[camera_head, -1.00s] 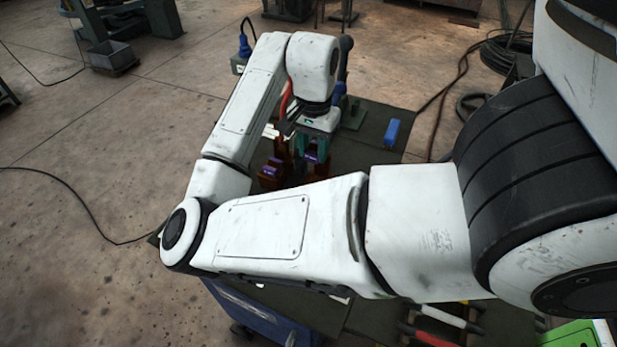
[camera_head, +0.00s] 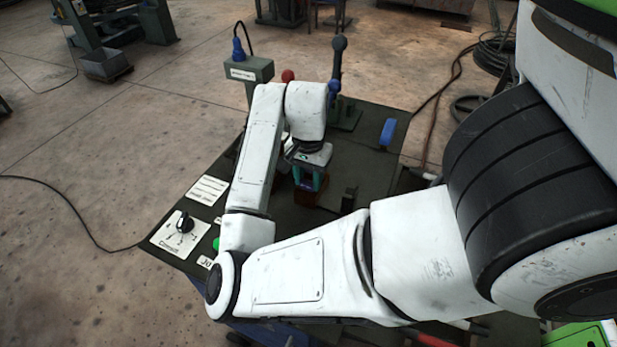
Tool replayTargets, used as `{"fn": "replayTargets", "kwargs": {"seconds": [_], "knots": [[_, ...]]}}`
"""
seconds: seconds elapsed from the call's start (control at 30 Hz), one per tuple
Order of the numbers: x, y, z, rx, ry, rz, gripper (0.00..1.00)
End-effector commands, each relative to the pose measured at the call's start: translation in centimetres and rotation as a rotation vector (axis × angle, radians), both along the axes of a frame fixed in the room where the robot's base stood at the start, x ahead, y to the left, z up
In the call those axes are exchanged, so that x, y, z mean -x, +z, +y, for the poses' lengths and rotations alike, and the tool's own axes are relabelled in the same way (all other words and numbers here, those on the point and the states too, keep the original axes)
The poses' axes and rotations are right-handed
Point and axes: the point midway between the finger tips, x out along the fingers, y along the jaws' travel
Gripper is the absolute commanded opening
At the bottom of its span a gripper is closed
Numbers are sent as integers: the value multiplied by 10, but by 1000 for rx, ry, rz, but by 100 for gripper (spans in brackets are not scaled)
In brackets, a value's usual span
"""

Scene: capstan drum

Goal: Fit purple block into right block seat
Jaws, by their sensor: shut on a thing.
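My gripper (camera_head: 311,182) points down over the dark table, its teal fingers shut. The purple block is between the fingers, mostly hidden by them; only a small dark purple-blue patch shows. A brown block-like piece (camera_head: 307,199) shows just below and beside the fingertips. I cannot tell whether it is the right block seat, or whether the purple block touches it. No other seat is clearly visible; my arm covers part of the table to the left.
A blue-ended handle (camera_head: 387,132) stands at the table's right edge. A tall black-knobbed lever (camera_head: 337,68) and a red knob (camera_head: 288,75) stand behind my gripper. A control panel with a dial (camera_head: 180,232) lies at the left. The table right of the gripper is partly clear.

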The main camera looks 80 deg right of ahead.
Motion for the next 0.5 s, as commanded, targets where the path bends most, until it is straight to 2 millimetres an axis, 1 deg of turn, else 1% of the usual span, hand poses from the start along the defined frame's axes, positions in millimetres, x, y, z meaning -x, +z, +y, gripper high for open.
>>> {"fn": "replayTargets", "kwargs": {"seconds": [0.5], "knots": [[1,-17,0,-6,0,1,0]]}}
